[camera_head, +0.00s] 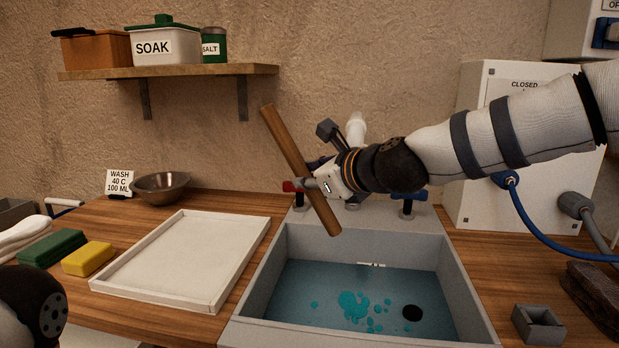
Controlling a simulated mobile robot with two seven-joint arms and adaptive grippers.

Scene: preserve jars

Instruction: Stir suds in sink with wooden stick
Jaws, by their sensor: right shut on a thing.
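The wooden stick (282,142) is a plain brown rod, tilted with its top to the left. My right gripper (312,184) is shut on it below its middle. The stick's lower end is over the back left part of the grey sink (258,282) and looks clear of the water. Teal suds (353,306) lie in a patch with several small blobs on the bluish water, left of a dark round drain (412,313). Part of my left arm shows at the lower left, but its gripper is out of view.
A white tray (195,305) lies left of the sink, with a yellow sponge (88,259), a green sponge (52,248) and a metal bowl (161,187) beyond. A red-handled tap (290,187) and a blue-handled tap (409,197) stand behind the basin. A small grey box (538,325) sits right.

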